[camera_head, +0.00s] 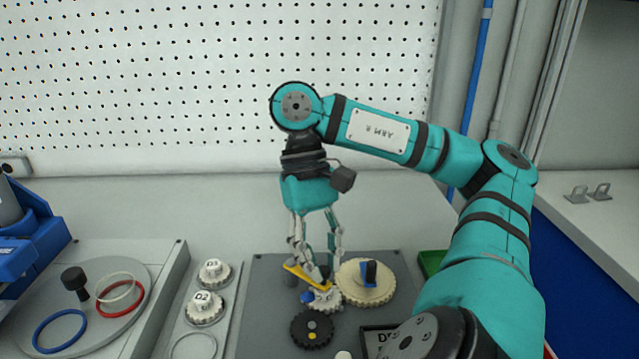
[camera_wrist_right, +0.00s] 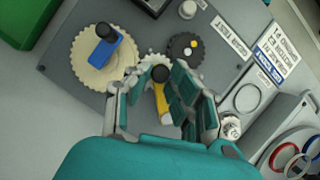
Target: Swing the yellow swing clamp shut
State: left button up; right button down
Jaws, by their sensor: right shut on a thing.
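The yellow swing clamp (camera_head: 300,272) is a flat arm with a dark knob on a grey plate (camera_head: 265,318). Its yellow arm (camera_wrist_right: 162,102) also shows in the right wrist view, lying beside a small cream gear (camera_head: 327,300). My right gripper (camera_head: 320,275) points down over the plate. In the wrist view its fingers (camera_wrist_right: 160,78) are on both sides of the clamp's dark knob, and it is shut on the clamp. The fingers partly hide the clamp and the small gear in the head view. My left gripper is in neither view.
A large cream gear (camera_head: 362,295) with a blue clamp (camera_head: 370,272) stands right of the gripper. A black gear (camera_head: 312,328) sits in front. D2 (camera_head: 205,310) and D3 (camera_head: 213,272) parts, and a round tray (camera_head: 95,335) with rings, are left. A green bin (camera_head: 431,262) is right.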

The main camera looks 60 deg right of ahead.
jog(key=shift+s+a+f, duration=0.1)
jog(key=shift+s+f, duration=0.05)
jog(key=shift+f, duration=0.05)
jog(key=c, duration=1.2)
grip_release()
jog(key=shift+w+d+r, duration=0.2)
jog(key=shift+d+r, duration=0.2)
jog(key=shift+r, duration=0.35)
jog(key=v, duration=1)
jog(key=shift+w+r, duration=0.2)
jog(key=shift+r, duration=0.05)
